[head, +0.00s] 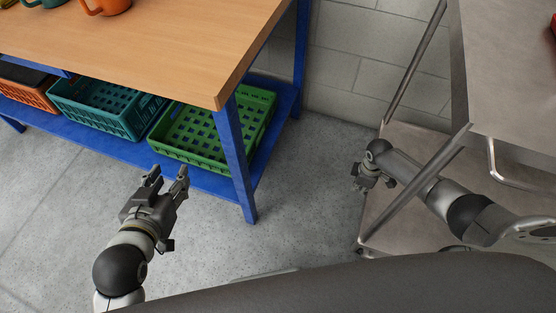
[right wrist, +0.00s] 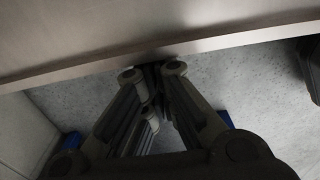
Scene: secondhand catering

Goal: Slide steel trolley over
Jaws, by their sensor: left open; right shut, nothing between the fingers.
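The steel trolley (head: 505,75) stands at the right in the head view, with a flat top, a lower shelf (head: 403,140) and slanting legs. A bent handle bar (head: 515,178) hangs below its top edge. My left gripper (head: 167,172) is open and empty above the floor, in front of the workbench.
A blue-framed workbench (head: 165,45) with a wooden top stands at the left. Its lower shelf holds a green crate (head: 160,150), a teal crate (head: 110,122) and an orange crate (head: 35,96). Bare floor (head: 305,190) lies between bench and trolley, with a block wall (head: 350,65) behind.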

